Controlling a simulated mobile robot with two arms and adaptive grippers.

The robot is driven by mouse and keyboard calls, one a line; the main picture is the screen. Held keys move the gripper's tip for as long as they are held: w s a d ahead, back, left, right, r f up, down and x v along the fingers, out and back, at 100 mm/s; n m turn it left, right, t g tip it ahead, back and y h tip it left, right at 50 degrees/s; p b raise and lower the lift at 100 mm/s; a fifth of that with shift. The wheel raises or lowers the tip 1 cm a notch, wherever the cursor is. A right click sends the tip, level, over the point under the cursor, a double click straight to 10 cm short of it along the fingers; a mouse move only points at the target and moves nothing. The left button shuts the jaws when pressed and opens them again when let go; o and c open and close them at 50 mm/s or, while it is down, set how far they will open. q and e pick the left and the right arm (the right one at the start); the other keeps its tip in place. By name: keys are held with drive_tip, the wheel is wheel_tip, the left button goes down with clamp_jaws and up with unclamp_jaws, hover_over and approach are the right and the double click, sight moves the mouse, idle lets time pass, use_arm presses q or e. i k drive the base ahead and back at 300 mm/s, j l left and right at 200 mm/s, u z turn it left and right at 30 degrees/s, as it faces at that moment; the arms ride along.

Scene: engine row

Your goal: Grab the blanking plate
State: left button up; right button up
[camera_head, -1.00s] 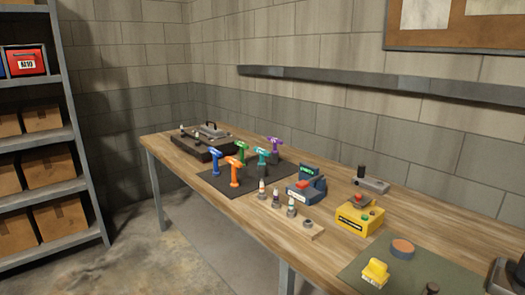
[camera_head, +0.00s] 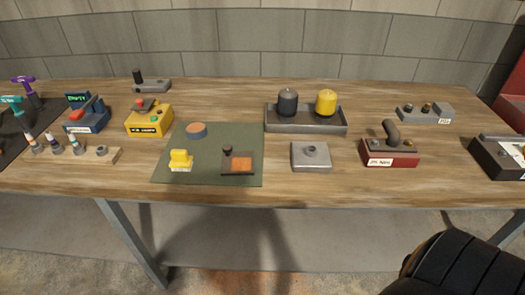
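A grey square plate with a round knob on top (camera_head: 311,156) lies flat on the workbench, right of the green mat. A dark flat plate with an orange patch and a small black knob (camera_head: 240,163) lies on the mat's front right part. No label shows which of the two is the blanking plate. Neither of my grippers is in view.
The wooden bench (camera_head: 215,98) also holds a grey tray with two canisters (camera_head: 305,126), a red block with a hooked handle (camera_head: 390,157), and a yellow box (camera_head: 149,122). The green mat (camera_head: 205,170) carries a yellow piece (camera_head: 180,160). A black ridged shape (camera_head: 455,262) fills the lower right.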

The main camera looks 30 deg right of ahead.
sight(234, 163)
drive_tip(key=z, duration=0.85)
drive_tip(key=i+j+z, duration=0.35)
drive_tip(key=j, duration=0.35)
drive_tip(key=i+j+z, duration=0.15)
drive_tip(key=i+j, duration=0.2)
drive_tip(key=i+j+z, duration=0.15)
drive_tip(key=j, duration=0.35)
